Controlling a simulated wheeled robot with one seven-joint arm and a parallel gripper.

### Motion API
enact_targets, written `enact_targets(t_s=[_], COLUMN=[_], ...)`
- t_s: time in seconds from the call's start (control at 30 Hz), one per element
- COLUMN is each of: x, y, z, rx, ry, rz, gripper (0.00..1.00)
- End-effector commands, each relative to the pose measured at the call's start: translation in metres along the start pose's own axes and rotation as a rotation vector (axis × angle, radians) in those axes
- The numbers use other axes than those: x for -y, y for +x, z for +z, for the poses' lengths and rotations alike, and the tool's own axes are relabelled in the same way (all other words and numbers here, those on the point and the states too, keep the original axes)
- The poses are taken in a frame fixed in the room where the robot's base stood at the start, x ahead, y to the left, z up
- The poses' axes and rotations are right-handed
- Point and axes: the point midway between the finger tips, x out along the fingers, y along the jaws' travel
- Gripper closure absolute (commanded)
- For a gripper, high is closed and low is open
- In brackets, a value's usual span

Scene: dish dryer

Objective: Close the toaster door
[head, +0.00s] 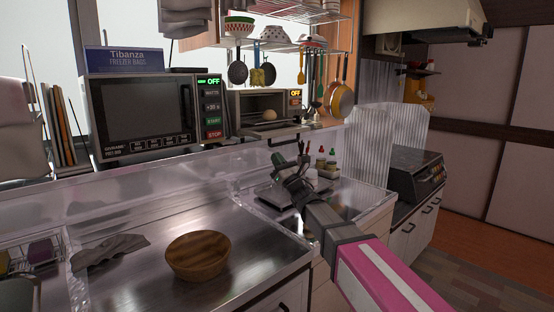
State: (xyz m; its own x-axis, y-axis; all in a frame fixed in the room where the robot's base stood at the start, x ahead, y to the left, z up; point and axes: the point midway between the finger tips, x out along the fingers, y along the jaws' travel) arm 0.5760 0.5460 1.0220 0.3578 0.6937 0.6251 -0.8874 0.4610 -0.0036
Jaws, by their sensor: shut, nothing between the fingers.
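The toaster oven (265,108) sits on the shelf to the right of the microwave, with a lit "OFF" display at its upper right. Its front is open and a pale round item (268,115) shows inside. The toaster door (272,133) appears folded down, seen nearly edge-on as a dark strip below the opening. My gripper (303,149) is shut and empty, below and to the right of the toaster. Its fingertips are small and dark in the picture; a gap to the door cannot be judged exactly.
A microwave (142,115) stands left of the toaster. Utensils and pans (341,100) hang at the right. Bottles (326,160) stand behind my gripper. A wooden bowl (198,256) and grey cloth (110,250) lie on the steel counter (150,285). A ribbed clear panel (390,145) stands to the right.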

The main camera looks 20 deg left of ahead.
Motion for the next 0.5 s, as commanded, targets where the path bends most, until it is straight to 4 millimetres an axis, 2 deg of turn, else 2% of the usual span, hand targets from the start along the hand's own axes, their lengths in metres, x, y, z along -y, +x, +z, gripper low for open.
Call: enact_targets(t_s=[0.3,0.5], x=[0.002,0.001], y=[0.056,0.079], z=[-0.001,-0.001], rx=[0.002,0.001], ry=[0.003,0.003], rz=[0.0,-0.001], gripper=[1.0,1.0])
